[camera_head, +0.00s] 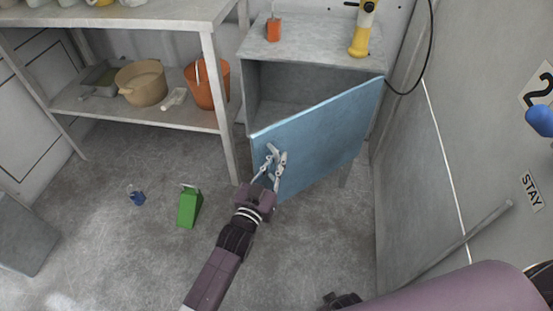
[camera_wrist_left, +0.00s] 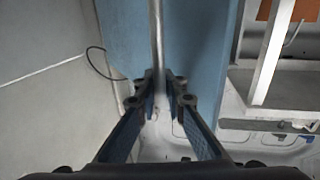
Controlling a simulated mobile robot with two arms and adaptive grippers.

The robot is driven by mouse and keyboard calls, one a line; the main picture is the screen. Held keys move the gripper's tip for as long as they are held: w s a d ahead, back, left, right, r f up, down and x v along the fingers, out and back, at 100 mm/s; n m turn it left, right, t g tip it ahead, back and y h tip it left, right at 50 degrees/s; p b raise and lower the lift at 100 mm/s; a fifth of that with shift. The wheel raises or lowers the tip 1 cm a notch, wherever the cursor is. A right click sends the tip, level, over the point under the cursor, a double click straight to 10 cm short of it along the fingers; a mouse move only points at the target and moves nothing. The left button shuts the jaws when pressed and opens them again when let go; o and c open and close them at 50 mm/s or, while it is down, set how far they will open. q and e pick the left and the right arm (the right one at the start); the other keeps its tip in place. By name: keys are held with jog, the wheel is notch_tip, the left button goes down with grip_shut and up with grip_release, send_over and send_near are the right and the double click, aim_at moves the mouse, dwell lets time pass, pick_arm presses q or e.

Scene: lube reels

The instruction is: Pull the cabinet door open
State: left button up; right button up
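The grey metal cabinet (camera_head: 300,50) stands in the middle of the head view. Its blue door (camera_head: 325,135) is hinged on the right and stands partly open, with dark interior showing above it. My left gripper (camera_head: 273,160) is at the door's front near its free left edge. In the left wrist view the two fingers (camera_wrist_left: 163,85) close in on both sides of a thin upright metal bar (camera_wrist_left: 157,40), seemingly the door handle, against the blue door (camera_wrist_left: 195,50). Exact contact is hard to see. A dark part at the bottom edge seems to be my right gripper (camera_head: 342,300), mostly cut off.
A shelf unit (camera_head: 140,115) with a tan pot (camera_head: 141,82) and an orange bucket (camera_head: 205,86) stands left of the cabinet. A green can (camera_head: 189,207) and a small blue item (camera_head: 137,197) are on the floor. A wall panel (camera_head: 430,150) is close on the right.

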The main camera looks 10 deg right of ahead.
pick_arm(q)
jog(key=o, duration=0.5)
jog(key=shift+a+f, duration=0.1)
jog(key=shift+a, duration=0.25)
jog(key=shift+c, duration=0.2)
jog(key=shift+d, duration=0.15)
jog(key=v, duration=1.2)
jog(key=shift+c, duration=0.5)
